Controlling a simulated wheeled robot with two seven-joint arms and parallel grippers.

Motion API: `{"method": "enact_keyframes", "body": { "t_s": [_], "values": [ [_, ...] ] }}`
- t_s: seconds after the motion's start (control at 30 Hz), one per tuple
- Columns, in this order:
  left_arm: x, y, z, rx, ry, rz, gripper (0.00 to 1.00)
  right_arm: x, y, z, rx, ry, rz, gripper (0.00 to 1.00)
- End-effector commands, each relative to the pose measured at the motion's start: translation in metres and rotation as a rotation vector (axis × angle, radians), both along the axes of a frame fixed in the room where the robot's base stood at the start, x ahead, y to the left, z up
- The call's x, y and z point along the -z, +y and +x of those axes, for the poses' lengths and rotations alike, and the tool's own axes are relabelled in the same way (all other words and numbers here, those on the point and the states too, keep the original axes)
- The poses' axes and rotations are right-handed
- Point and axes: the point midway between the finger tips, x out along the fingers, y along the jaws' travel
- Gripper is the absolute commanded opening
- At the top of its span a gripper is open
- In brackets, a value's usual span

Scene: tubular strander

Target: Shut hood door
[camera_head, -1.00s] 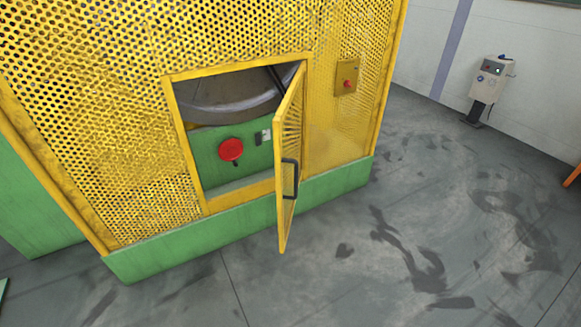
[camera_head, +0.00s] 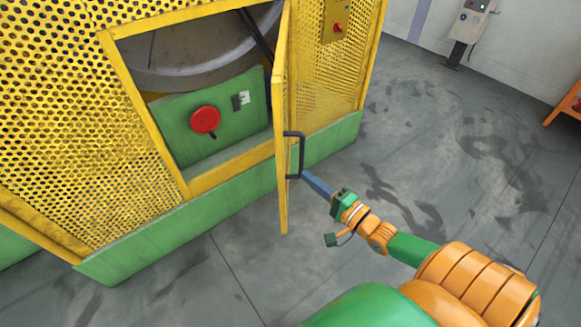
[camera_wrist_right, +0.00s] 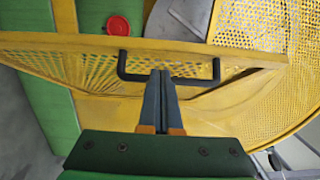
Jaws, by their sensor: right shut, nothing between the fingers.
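The yellow perforated hood door (camera_head: 282,120) stands open, sticking out from the right side of its opening in the yellow hood. Its black handle (camera_head: 300,155) is on the outer face. My right gripper (camera_head: 306,176) is shut and empty, with its tips close to the lower part of the handle. In the right wrist view the shut fingers (camera_wrist_right: 160,75) point at the door (camera_wrist_right: 130,42), their tips near the bar of the handle (camera_wrist_right: 140,77). I cannot tell whether they touch. My left gripper is not in view.
Inside the opening are a red knob (camera_head: 205,120) on a green panel and a grey drum (camera_head: 200,50). A green base (camera_head: 130,240) runs under the hood. A grey control post (camera_head: 470,22) stands at the back right. The floor (camera_head: 400,130) right of the door is clear.

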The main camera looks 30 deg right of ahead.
Motion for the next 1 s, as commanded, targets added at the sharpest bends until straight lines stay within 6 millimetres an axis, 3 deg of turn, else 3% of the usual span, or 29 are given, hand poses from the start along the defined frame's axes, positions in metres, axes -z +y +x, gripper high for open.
{"method": "enact_keyframes", "body": {
  "t_s": [0.1, 0.3, 0.77, 1.0],
  "values": [
    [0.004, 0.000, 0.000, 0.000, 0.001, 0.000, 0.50, 0.000, 0.004, 0.023, 0.001, -0.003, -0.001, 0.00],
    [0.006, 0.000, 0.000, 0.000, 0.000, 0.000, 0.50, 0.001, 0.008, 0.046, 0.001, 0.001, -0.002, 0.00],
    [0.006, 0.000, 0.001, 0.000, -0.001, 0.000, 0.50, 0.001, 0.010, 0.050, 0.001, 0.002, -0.003, 0.00],
    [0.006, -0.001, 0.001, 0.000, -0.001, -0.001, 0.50, 0.000, 0.032, 0.063, 0.000, 0.000, 0.001, 0.00]
  ]
}}
